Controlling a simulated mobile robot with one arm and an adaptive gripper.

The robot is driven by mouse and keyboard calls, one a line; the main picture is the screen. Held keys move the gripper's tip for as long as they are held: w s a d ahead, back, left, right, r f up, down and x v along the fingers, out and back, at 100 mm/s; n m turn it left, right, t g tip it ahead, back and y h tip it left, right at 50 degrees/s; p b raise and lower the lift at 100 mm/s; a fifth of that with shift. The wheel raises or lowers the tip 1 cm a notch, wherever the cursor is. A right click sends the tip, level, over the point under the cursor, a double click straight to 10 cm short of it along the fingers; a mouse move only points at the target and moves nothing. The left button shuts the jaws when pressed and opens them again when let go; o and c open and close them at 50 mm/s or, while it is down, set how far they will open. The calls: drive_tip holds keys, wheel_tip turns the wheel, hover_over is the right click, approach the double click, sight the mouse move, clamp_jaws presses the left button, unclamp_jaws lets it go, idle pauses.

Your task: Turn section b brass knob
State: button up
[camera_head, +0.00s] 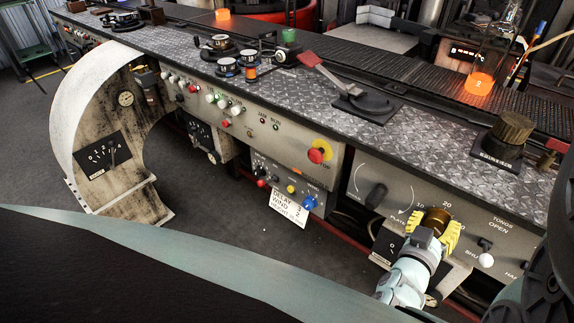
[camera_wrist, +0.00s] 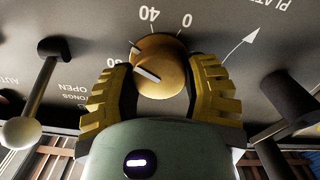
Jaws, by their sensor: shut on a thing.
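A round brass knob (camera_wrist: 160,62) with a pale pointer line sits on the grey panel, on a numbered dial. In the wrist view its pointer line aims to the upper left, and the marks 40 and 0 show above it. The same brass knob (camera_head: 434,219) shows at the lower right of the head view, partly hidden by my gripper. My gripper (camera_head: 436,232) has yellow ridged fingers, one on each side of the knob, and is shut on it. In the wrist view my gripper (camera_wrist: 160,78) reaches up from below.
A black lever (camera_head: 376,196) stands left of the knob, and a white-ball lever (camera_head: 486,259) right of it.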

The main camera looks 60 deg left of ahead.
drive_tip(key=c, duration=0.5)
drive_tip(key=shift+f+m, duration=0.1)
drive_tip(key=shift+m, duration=0.3)
drive_tip(key=shift+c, duration=0.2)
drive_tip(key=o, duration=1.2)
drive_tip(key=v, duration=0.7)
drive_tip(key=shift+s, duration=0.25)
